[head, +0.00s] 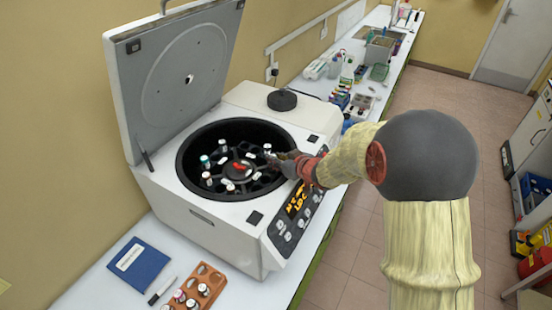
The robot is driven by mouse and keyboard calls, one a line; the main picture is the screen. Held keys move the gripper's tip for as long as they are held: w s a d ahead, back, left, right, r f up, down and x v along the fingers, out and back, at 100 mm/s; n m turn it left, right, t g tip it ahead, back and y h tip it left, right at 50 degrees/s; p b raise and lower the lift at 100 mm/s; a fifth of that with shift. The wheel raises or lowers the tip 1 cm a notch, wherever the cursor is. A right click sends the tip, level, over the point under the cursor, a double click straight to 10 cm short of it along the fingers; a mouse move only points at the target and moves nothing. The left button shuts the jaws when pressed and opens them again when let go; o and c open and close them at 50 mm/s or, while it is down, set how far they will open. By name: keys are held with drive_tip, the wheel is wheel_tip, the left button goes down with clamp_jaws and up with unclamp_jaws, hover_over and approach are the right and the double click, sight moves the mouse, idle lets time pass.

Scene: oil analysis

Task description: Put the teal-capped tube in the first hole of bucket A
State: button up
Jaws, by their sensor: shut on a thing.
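The open centrifuge (238,198) holds a dark rotor with several capped tubes standing in its buckets. A tube with a teal-looking cap (204,158) stands at the rotor's left side. My gripper (275,158) reaches into the right side of the bowl, low over the rotor. It is shut on a small tube there; the fingers hide most of it and its cap colour is not clear. A white-topped tube (267,147) shows right by the fingertips. The bucket letters and hole numbers are too small to read.
The raised lid (176,75) stands at the back left. An orange rack (205,284) with several tubes, a pen (162,290) and a blue notebook (139,265) lie in front. A black round knob (282,100) sits behind the bowl. More labware crowds the far bench.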

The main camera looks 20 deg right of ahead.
drive_tip(key=shift+f, duration=0.25)
drive_tip(key=o, duration=0.9)
drive_tip(key=shift+r, duration=0.1)
